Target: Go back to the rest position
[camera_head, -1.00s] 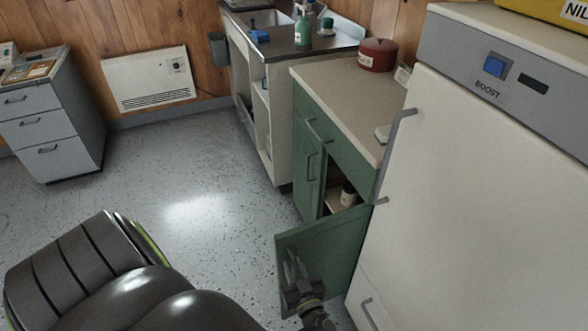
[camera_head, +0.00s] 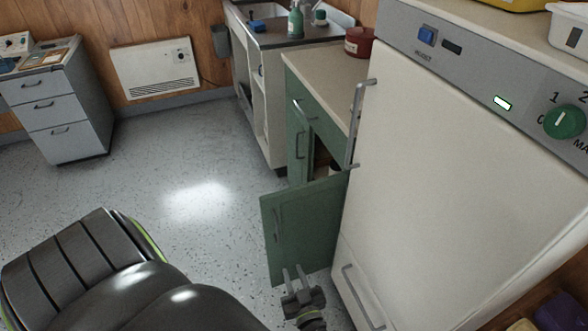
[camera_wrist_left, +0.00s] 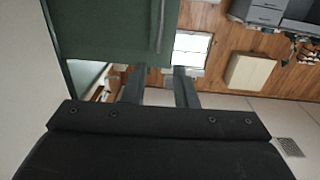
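My left gripper (camera_head: 292,270) is low in the middle of the head view, with its two fingers apart and nothing visible between them. It is in front of the lower edge of an open green cabinet door (camera_head: 312,225); I cannot tell whether it touches. In the left wrist view, the spread fingers (camera_wrist_left: 160,85) show below the green door (camera_wrist_left: 110,35) and its handle. My right gripper is not in view.
A tall white appliance (camera_head: 450,180) with bar handles stands close on the right. The green cabinet (camera_head: 298,130) has a beige worktop (camera_head: 325,80). A grey drawer unit (camera_head: 60,110) and a white wall heater (camera_head: 155,70) stand behind. The speckled floor (camera_head: 150,180) is clear.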

